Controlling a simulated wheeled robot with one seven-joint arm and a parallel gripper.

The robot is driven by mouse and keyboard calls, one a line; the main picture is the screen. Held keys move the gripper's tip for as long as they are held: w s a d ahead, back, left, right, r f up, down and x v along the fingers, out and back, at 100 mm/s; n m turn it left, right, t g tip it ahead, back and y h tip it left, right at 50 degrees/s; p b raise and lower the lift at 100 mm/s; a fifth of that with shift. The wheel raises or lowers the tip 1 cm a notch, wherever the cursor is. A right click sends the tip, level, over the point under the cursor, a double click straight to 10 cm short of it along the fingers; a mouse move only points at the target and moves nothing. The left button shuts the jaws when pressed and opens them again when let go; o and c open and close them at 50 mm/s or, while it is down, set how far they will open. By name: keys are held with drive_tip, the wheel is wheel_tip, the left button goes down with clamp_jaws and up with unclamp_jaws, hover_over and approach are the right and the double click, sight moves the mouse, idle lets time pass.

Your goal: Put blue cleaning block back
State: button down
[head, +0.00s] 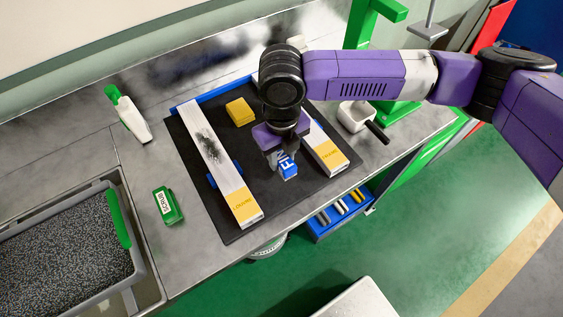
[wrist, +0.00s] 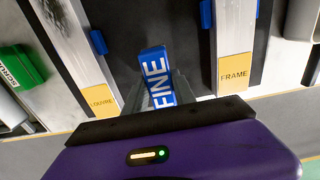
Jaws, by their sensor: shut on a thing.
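The blue block (head: 288,166) is marked "FINE" in white letters and is held in my gripper (head: 282,160) above the black mat (head: 252,188), between two pale profiles. In the wrist view the blue block (wrist: 156,78) stands out beyond the fingers with its lettered face showing. My gripper is shut on it, and the fingertips are partly hidden by the block and the purple wrist. I cannot tell whether the block touches the mat. A yellow block (head: 240,111) lies on the mat behind and left of my gripper.
The louvre profile (head: 218,165), with a dark smudge, lies left and the frame profile (head: 328,152) right. A green scrub block (head: 167,206), a spray bottle (head: 128,114) and a bin of granules (head: 60,245) are farther left. A blue drawer (head: 340,215) sits below the bench edge.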

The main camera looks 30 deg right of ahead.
sight(281, 165)
drive_tip(key=shift+f, duration=2.05)
drive_tip(key=shift+f, duration=0.15)
drive_tip(key=c, duration=1)
unclamp_jaws()
drive_tip(key=shift+c, duration=0.2)
wheel_tip(281, 165, up, 12)
drive_tip(key=shift+r+b, duration=0.2)
drive_tip(key=shift+b, duration=0.7)
